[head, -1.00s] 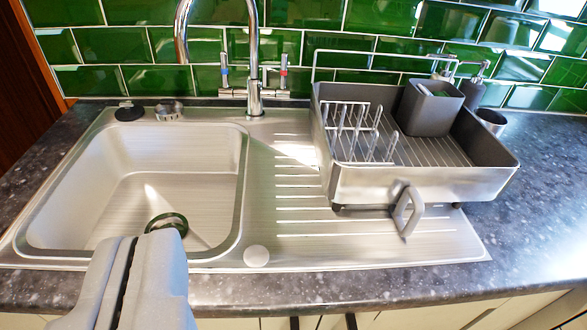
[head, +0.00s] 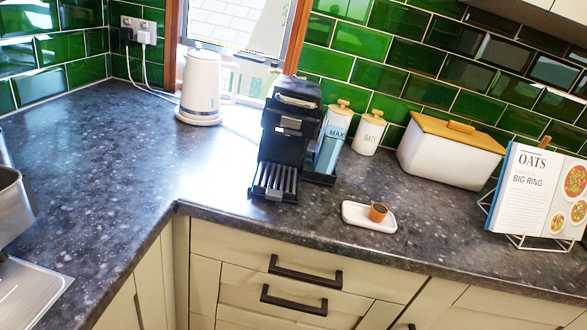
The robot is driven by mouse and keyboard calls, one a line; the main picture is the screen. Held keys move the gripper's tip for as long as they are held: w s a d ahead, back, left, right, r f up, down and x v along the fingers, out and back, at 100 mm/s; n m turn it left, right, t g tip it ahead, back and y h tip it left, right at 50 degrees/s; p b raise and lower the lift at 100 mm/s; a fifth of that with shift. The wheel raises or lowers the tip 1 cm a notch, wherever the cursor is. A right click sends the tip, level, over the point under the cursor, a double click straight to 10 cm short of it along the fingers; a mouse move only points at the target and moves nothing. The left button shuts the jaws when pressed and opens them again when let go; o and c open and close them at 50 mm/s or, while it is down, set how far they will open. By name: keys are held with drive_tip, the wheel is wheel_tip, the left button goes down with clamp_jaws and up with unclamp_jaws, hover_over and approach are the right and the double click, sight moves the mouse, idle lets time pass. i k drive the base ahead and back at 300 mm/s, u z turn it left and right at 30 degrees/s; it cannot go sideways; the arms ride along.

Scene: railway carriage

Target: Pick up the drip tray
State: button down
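A black coffee machine (head: 291,130) stands on the dark speckled worktop in the middle of the view. Its drip tray (head: 273,182), black with pale slats on top, sticks out at the machine's front foot, near the worktop's front edge. The tray appears to be seated in the machine; its rear part is hidden under the body. A clear water tank marked MAX (head: 330,150) is at the machine's right side. My gripper is not in view.
A white kettle (head: 200,85) stands behind left. The worktop at left (head: 100,140) is clear.

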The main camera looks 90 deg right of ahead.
sight(275, 182)
drive_tip(key=z, duration=0.65)
drive_tip(key=k, duration=0.95)
drive_tip(key=z, duration=0.55)
drive_tip(key=i, duration=1)
drive_tip(key=u, duration=0.05)
